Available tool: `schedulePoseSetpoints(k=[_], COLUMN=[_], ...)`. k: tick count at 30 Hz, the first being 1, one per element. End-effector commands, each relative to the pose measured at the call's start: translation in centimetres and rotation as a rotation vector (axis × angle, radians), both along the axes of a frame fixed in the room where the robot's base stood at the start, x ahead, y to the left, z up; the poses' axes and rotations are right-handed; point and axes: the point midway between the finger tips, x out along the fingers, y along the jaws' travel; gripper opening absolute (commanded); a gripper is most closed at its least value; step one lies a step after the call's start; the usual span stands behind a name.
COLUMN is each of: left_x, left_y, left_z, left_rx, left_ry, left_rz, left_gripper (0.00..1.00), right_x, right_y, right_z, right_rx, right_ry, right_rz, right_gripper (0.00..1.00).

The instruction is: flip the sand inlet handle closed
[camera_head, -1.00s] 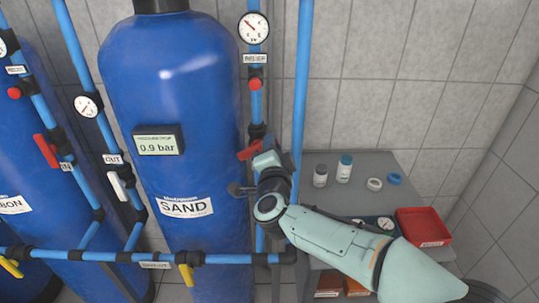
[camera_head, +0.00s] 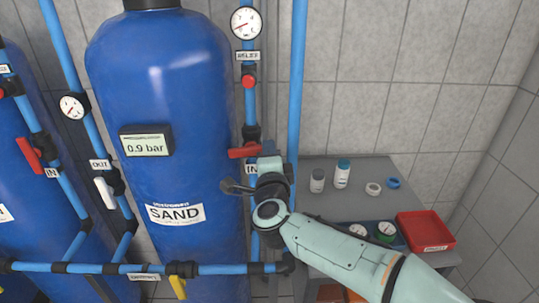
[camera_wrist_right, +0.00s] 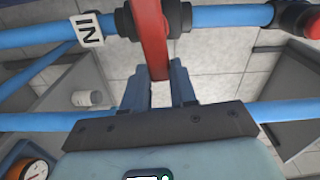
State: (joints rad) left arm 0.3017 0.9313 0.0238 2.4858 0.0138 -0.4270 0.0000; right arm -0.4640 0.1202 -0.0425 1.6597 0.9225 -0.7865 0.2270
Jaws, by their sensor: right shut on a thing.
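The sand tank (camera_head: 165,110) is a tall blue cylinder with a white SAND label and a display reading 0.9 bar. The red sand inlet handle (camera_head: 242,152) sits on the blue pipe to its right, above a partly hidden IN label, and points left, roughly across the pipe. My right gripper (camera_head: 268,160) is at this handle. In the right wrist view, the red handle (camera_wrist_right: 152,40) runs down from the valve, and its end lies between the two fingers of my right gripper (camera_wrist_right: 161,80), which is shut on it. My left gripper is not in view.
A grey cart (camera_head: 330,205) stands at the right with bottles, rings, gauges and a red tray (camera_head: 425,231). Blue pipes flank the tank, and a horizontal pipe (camera_head: 215,269) with a yellow handle (camera_head: 178,287) crosses in front. Another red handle (camera_head: 29,155) is at the left.

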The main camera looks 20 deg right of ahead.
Motion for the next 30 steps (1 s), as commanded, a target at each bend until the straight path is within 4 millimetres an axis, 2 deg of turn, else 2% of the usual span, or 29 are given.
schedulePoseSetpoints(k=[5, 6, 7, 8, 16, 20, 23, 30], left_x=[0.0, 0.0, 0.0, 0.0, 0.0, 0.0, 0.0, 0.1], left_y=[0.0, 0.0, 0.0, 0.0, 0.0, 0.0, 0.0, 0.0], left_z=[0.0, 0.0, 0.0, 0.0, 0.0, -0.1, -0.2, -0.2], left_rx=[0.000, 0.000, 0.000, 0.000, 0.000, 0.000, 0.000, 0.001], left_ry=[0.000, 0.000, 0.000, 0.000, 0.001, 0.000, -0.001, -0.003], left_rz=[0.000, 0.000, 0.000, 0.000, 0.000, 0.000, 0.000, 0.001], left_gripper=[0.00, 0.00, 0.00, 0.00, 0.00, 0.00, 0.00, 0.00], right_x=[0.0, 0.0, 0.0, 0.0, 0.0, -0.9, -2.4, -7.7], right_y=[0.0, 0.0, 0.0, 0.0, 0.0, 0.3, 0.7, 2.2], right_z=[0.0, 0.0, 0.0, 0.0, 0.0, 0.1, 0.1, 0.1], right_rx=[-0.001, -0.001, -0.001, -0.001, -0.002, -0.001, 0.000, -0.002], right_ry=[0.000, 0.000, 0.000, 0.000, 0.001, 0.000, -0.002, -0.001], right_rz=[0.000, 0.000, 0.000, 0.000, 0.000, 0.002, 0.003, 0.003], right_gripper=[0.00, 0.40, 0.49, 0.52, 0.52, 0.52, 0.52, 0.52])
